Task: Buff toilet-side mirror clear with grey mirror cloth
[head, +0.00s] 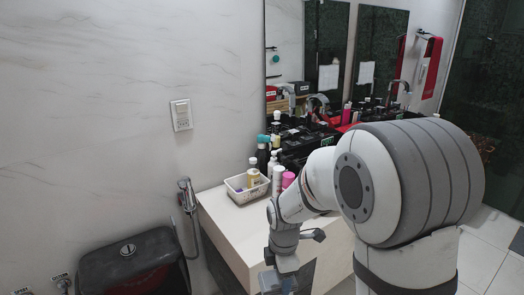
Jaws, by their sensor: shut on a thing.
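The toilet-side mirror (287,40) is the left of two tall wall mirrors behind the counter in the head view. It reflects dark green tile, a white towel and counter items. My gripper (278,281) is at the bottom edge of the view, low in front of the counter and well away from the mirror. It is shut on a small grey-blue piece, which I take to be the grey mirror cloth (270,282). The fingertips and most of the cloth are cut off or hard to make out. Any smudges on the mirror are too small to tell.
The pale counter (226,221) carries a white basket (238,195), several bottles and dark basins. A black toilet (130,262) stands at lower left, with a hand spray (186,194) on the wall. My arm hides much of the counter's right part.

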